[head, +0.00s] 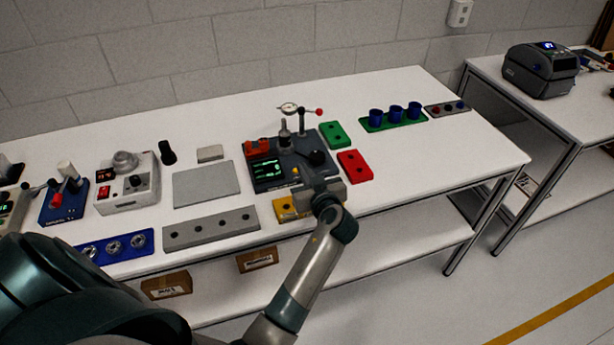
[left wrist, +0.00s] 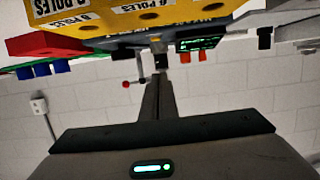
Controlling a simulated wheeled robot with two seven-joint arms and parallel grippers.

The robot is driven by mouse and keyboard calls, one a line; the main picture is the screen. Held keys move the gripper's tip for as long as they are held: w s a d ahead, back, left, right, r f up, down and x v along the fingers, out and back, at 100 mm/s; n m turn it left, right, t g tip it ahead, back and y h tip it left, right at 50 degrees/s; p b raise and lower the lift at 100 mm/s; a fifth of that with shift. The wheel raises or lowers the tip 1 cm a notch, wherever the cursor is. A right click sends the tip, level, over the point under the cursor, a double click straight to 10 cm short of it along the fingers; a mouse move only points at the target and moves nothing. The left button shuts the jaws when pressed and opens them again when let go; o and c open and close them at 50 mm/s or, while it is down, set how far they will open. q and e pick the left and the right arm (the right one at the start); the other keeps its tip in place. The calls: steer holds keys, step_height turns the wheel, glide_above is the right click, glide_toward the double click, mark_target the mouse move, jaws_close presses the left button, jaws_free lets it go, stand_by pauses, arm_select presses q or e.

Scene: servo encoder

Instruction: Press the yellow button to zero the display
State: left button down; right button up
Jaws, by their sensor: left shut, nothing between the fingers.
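The dark test device (head: 312,172) stands on the white bench, with a lit green display (head: 266,170) on its front left. A small yellow spot that looks like the yellow button (head: 296,170) shows right of the display. My left gripper (head: 300,187) is at the device's front edge, just in front of that spot. In the left wrist view its fingers (left wrist: 156,80) are shut and empty, pointing toward the device. The display also shows there (left wrist: 200,43), upside down. My right gripper is out of view.
A yellow plate (head: 284,209) marked "6 POLES" lies under my gripper, partly hidden. Red (head: 355,165) and green (head: 334,134) plates lie right of the device. A dial gauge (head: 288,108) rises behind it. Grey plates (head: 206,187) lie to the left.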

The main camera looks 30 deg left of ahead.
arm_select(q)
glide_above(298, 179)
steer(key=shift+w+a+f+b, duration=0.1)
steer(key=shift+w+f+b, duration=0.05)
steer(key=shift+f, duration=0.25)
steer(key=shift+w+a+f+b, duration=0.1)
steer(key=shift+f+b, duration=0.05)
steer(key=shift+f, duration=0.25)
step_height(298, 179, down, 3)
steer(key=shift+s+d+r+b, duration=0.1)
steer(key=shift+d+b, duration=0.05)
steer(key=shift+b, duration=0.6)
steer(key=shift+f, duration=0.6)
